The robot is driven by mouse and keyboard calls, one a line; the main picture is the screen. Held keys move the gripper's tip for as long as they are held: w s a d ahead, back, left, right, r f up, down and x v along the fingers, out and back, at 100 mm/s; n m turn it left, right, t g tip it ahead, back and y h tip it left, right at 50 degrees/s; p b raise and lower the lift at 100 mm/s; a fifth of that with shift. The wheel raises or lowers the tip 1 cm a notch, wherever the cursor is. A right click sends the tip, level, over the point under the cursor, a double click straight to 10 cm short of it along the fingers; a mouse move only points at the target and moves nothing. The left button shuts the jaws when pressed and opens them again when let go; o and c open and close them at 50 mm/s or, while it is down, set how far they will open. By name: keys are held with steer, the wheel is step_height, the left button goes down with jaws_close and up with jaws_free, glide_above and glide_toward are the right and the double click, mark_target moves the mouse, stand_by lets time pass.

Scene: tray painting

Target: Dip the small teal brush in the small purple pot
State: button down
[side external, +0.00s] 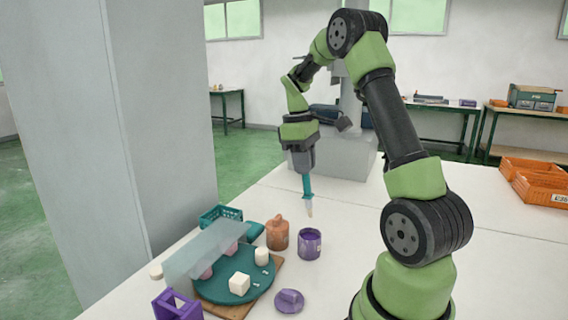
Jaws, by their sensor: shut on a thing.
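My gripper (306,171) is shut on the small teal brush (307,185). The brush hangs roughly upright with its pale tip (309,209) pointing down. The small purple pot (309,245) stands open on the white table, with purple paint showing inside its rim. The brush tip is above the pot and apart from it. A purple lid (289,300) with a knob lies on the table in front of the pot.
A lidded brown pot (277,233) stands just left of the purple pot. A round teal tray (222,294) holds white and pink pieces, partly behind a translucent panel (203,250). A purple holder (178,307) and a teal basket (219,214) flank it. The table right of the pot is clear.

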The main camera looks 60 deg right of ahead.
mark_target(302, 177)
steer(key=shift+f, duration=3.6)
steer(key=r, duration=0.3)
steer(key=shift+w+r, duration=0.2)
steer(key=shift+w, duration=0.05)
steer(key=shift+r, duration=2.25)
